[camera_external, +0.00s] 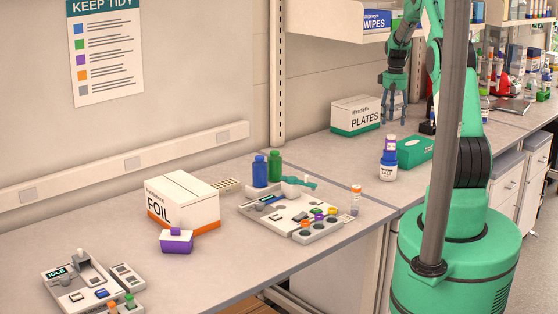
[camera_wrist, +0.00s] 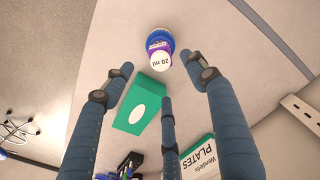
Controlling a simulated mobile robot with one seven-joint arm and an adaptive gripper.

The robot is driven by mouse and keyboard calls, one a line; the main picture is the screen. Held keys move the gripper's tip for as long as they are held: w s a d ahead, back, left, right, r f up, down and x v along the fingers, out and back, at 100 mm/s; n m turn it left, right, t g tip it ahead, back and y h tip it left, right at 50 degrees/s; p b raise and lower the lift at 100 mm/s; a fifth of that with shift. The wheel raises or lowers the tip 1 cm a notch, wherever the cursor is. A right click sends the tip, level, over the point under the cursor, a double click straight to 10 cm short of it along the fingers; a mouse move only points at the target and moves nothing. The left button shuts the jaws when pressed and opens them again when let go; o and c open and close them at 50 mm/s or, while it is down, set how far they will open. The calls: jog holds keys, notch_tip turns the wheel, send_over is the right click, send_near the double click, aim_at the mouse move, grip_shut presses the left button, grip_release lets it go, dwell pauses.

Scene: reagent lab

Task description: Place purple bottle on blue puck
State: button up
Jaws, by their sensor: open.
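A small purple bottle with a white top (camera_external: 390,145) appears to stand on the blue lid of a white jar (camera_external: 388,170), right of centre in the external view. In the wrist view, the bottle (camera_wrist: 160,58) is seen from above with "20 ml" on its top, and the blue lid shows around it. My gripper (camera_external: 393,120) points down above and behind the bottle. Its fingers (camera_wrist: 166,82) are spread, empty and apart from the bottle. I cannot make out a separate blue puck for sure; the blue disc under the bottle is the only clear candidate.
A green box (camera_external: 414,152) stands close to the right of the jar, and a white PLATES box (camera_external: 355,116) is behind. A tray (camera_external: 285,222) with coloured pieces, blue and green bottles (camera_external: 275,166) and a FOIL box (camera_external: 183,203) are further left.

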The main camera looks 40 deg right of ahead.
jog(key=shift+r, duration=1.55)
jog(key=s+a+r+n+t+h, duration=0.1)
jog(key=s+a+r, duration=0.1)
jog(key=a+r, duration=1.1)
jog(key=s+a+r+t, duration=0.1)
jog(key=s+a+r, duration=0.1)
jog(key=a+r, duration=1.15)
jog(key=s+a+r+n+t, duration=0.1)
jog(key=s+a, duration=0.5)
jog(key=a, duration=0.3)
jog(key=s+a+t, duration=0.1)
jog(key=s+a, duration=0.5)
jog(key=a, duration=0.4)
jog(key=s+a+f, duration=0.1)
jog(key=s+a, duration=0.4)
jog(key=s, duration=0.3)
jog(key=s+a+f+n+t+y, duration=0.1)
jog(key=s+a, duration=0.4)
jog(key=s, duration=0.2)
jog(key=shift+s+a+f+t, duration=0.25)
jog(key=shift+s+f+t, duration=0.05)
jog(key=shift+s, duration=0.05)
